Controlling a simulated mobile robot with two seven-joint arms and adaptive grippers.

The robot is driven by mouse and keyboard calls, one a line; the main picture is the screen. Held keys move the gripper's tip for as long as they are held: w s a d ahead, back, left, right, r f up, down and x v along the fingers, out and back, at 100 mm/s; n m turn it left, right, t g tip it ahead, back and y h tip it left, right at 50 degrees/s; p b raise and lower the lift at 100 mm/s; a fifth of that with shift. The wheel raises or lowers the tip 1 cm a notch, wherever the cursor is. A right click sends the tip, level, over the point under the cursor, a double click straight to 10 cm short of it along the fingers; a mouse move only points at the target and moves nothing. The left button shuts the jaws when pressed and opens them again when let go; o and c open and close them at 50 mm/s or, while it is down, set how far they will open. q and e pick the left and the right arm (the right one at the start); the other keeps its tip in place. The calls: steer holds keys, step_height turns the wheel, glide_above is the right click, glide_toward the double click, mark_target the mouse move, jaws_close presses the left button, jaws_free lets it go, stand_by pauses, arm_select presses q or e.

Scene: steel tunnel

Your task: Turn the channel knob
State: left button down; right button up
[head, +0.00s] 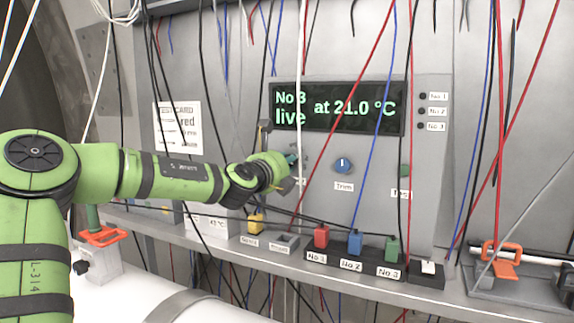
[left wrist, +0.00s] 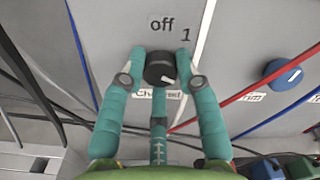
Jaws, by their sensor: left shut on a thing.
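The black channel knob (left wrist: 159,68) sits on the grey panel in the left wrist view, with "off" and "1" marked above it. A white mark on it points to the lower right. My left gripper (left wrist: 160,70) has its teal fingers shut around the knob, which hide part of the label below. In the head view my left gripper (head: 294,164) is at the panel and the knob is mostly hidden by it. The display (head: 338,108) reads "No 3 live at 21.0 °C". My right gripper is in neither view.
A blue Trim knob (head: 343,165) is just right of my gripper. Red (head: 321,236), blue (head: 355,242) and green (head: 391,248) plugs stand on the ledge below. A test card (head: 178,127) hangs at left. Many loose wires hang across the panel.

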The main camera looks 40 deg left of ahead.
arm_select(q)
steer(key=shift+m, duration=0.5)
steer(key=c, duration=0.9)
jaws_free()
steer(key=v, duration=1.2)
